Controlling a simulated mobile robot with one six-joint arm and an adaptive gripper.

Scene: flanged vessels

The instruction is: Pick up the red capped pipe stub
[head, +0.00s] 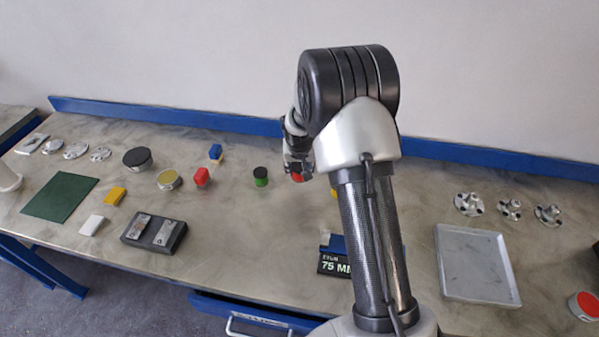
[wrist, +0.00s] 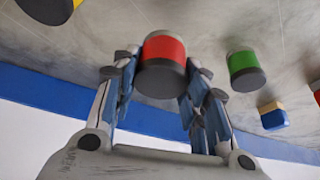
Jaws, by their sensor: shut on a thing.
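The red capped pipe stub (wrist: 163,48) is a short red cylinder with dark ends, between the two fingers of my gripper (wrist: 158,78) in the wrist view. The fingers press on it from both sides. In the head view a bit of the red stub (head: 297,178) shows below my gripper (head: 299,168), and my arm hides part of the area. I cannot tell whether the stub touches the bench.
A green capped stub (head: 261,177) stands just left of my gripper. A blue rail (head: 450,153) runs along the back.

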